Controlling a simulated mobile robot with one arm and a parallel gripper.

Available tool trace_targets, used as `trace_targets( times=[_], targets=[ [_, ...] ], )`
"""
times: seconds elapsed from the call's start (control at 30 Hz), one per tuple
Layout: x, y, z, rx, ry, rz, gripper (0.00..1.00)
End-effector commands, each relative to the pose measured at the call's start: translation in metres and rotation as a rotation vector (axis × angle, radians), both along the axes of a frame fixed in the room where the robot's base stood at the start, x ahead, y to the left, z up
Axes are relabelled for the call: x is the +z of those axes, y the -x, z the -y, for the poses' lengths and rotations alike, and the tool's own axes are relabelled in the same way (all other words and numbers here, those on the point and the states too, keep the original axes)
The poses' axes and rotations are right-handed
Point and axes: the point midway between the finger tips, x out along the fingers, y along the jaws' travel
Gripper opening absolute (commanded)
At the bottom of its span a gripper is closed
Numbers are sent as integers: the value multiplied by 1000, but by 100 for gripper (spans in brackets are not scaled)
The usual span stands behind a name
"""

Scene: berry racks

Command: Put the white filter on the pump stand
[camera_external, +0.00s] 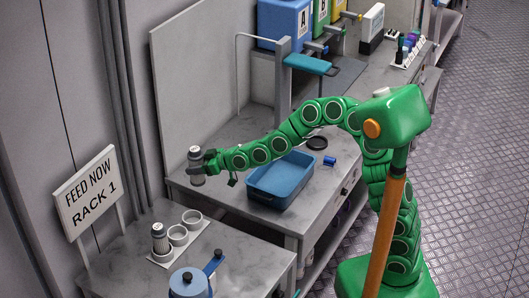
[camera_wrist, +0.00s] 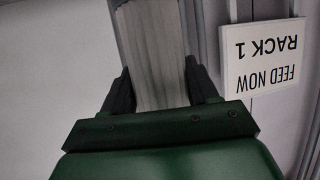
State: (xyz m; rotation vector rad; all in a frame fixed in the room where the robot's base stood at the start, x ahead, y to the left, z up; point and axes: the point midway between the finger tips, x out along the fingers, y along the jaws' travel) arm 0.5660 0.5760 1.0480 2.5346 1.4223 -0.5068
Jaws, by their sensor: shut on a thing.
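My gripper (camera_external: 210,161) is shut on a grey cylindrical canister (camera_external: 196,167) with a pale label, held upright above the left end of the long counter. In the wrist view the grey canister (camera_wrist: 150,50) sits between the dark fingers of my gripper (camera_wrist: 158,85). No thing is plainly recognisable as the white filter; a white box with a black base (camera_external: 371,26) stands at the back of the counter. A grey post with a teal arm (camera_external: 305,63) stands mid-counter; I cannot tell whether it is the pump stand.
A blue tray (camera_external: 268,197), blue cylinder (camera_external: 329,160) and black ring (camera_external: 317,143) are on the counter.

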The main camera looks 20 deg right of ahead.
Motion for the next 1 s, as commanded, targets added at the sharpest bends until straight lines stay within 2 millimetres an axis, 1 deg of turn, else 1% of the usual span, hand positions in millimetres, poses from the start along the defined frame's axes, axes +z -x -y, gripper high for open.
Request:
trace_targets(
  times=[0.03, 0.2, 0.4, 0.6, 0.7, 1.0],
  targets=[
    [-1, 13, -15, 31, 1, 1, 22],
    [-2, 52, -55, 114, -1, 1, 22],
    [-3, 86, -88, 184, -2, 1, 22],
    [-6, 117, -112, 242, -2, 1, 22],
    [-28, 114, -109, 235, 2, -3, 22],
    [-75, 114, -109, 235, 2, -3, 22]
  ],
)
